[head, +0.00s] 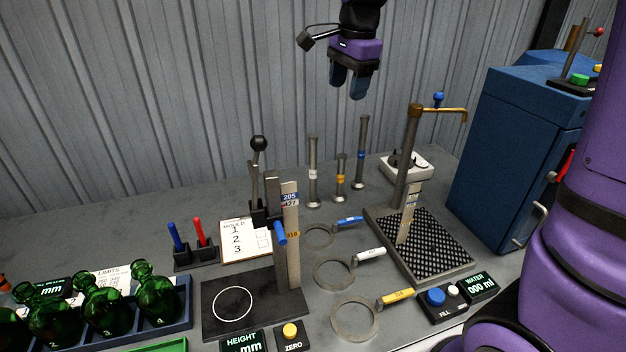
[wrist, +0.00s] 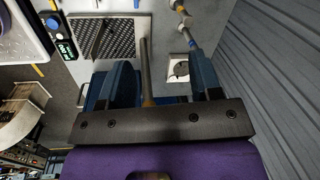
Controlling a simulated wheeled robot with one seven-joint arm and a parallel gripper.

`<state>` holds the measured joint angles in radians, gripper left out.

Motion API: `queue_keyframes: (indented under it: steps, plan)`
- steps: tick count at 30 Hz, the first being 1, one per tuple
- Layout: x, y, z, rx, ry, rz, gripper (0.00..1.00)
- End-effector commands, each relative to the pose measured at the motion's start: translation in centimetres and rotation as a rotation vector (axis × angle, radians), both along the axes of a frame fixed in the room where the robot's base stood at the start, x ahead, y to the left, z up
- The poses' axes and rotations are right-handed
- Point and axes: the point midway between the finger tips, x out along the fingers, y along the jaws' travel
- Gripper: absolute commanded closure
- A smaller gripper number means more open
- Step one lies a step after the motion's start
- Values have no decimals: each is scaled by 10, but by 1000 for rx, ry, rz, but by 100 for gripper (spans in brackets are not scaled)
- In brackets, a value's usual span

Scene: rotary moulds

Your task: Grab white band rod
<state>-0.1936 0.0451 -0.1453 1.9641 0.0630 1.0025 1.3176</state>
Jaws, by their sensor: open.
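The white band rod (head: 313,172) stands upright at the back of the grey table, a thin grey metal rod with a white band around its middle. The yellow band rod (head: 341,179) is shorter and stands to its right. The blue band rod (head: 362,150) is further right. My gripper (head: 346,90) hangs in the air above the rods, up and to the right of the white band rod. Its two blue fingers are apart and empty, as the wrist view (wrist: 165,80) also shows. I cannot make out the white band in the wrist view.
A tap with a brass spout (head: 440,110) rises over a black drip grid (head: 435,245), right of the rods. A lever press (head: 258,180) stands to their left. Ring gauges (head: 335,274) lie in front. A blue cabinet (head: 520,140) is at the right; a corrugated wall (head: 150,90) is behind.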

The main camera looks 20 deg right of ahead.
Motion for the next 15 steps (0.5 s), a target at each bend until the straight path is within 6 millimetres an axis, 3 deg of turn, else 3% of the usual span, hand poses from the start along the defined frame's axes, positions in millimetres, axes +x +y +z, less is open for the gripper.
queue_keyframes:
  steps: [6, 15]
  plan:
    - [57, 16, -38, 2, 79, -255, 42]
    - [101, 31, -78, -14, 133, -494, 42]
